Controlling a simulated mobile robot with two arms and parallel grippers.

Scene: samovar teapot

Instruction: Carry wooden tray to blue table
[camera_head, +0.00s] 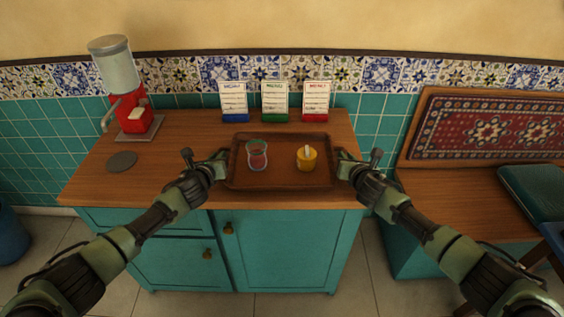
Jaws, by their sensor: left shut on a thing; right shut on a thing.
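The wooden tray (283,181) is dark brown and lies level over the wooden top of the teal cabinet, near its front right. I cannot tell whether it touches the top or is slightly raised. A clear glass (257,156) with a reddish content and a yellow cup (306,159) stand upright on it. My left gripper (224,160) is shut on the tray's left side. My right gripper (342,160) is shut on its right side. The fingertips are partly hidden. A blue piece of furniture (553,240) shows only in part at the right edge; I cannot tell whether it is the blue table.
Three cards in blue, green and red stands (275,102) are behind the tray. A red dispenser (128,105) and a grey disc (122,161) are on the counter (185,133) at left. A wooden bench (470,200) with a teal cushion (540,192) is at right.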

